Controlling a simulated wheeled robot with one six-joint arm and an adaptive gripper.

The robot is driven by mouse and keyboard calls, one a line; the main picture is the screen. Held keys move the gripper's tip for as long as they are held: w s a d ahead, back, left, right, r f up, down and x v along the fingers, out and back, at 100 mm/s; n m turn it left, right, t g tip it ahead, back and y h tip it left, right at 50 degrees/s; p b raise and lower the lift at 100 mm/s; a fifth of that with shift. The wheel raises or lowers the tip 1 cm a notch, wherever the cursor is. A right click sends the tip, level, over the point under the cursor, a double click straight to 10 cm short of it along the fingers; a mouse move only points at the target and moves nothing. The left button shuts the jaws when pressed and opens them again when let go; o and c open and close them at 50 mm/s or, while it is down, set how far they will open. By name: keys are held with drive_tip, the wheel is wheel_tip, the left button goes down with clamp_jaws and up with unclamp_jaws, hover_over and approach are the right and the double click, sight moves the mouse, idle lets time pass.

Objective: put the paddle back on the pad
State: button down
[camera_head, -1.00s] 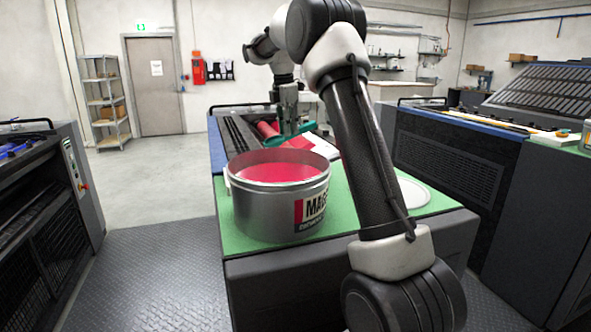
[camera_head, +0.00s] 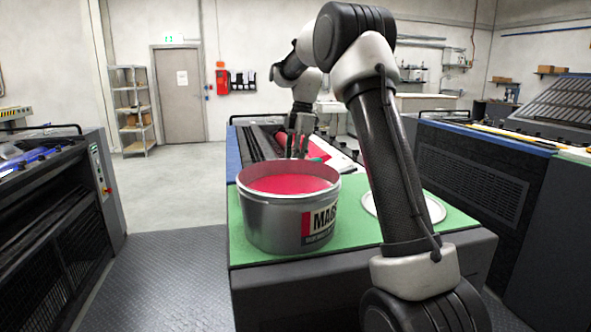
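My gripper (camera_head: 298,151) points down behind the tin, over the far part of the ink unit. Its fingers look spread, with nothing visible between them. A green mat (camera_head: 265,252) covers the near top of the unit; I cannot tell whether this is the pad. The metal tin (camera_head: 272,222) of magenta ink stands open on the mat, in front of my gripper.
A round white lid (camera_head: 432,208) lies on the mat at the right, partly behind my arm. Dark machines stand at the left (camera_head: 55,215) and right (camera_head: 475,180). The floor between the left machine and the unit is clear.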

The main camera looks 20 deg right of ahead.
drive_tip(key=shift+f, duration=1.75)
drive_tip(key=shift+f, duration=0.15)
drive_tip(key=c, duration=1.3)
unclamp_jaws()
wheel_tip(320, 180, up, 12)
drive_tip(key=d, duration=0.2)
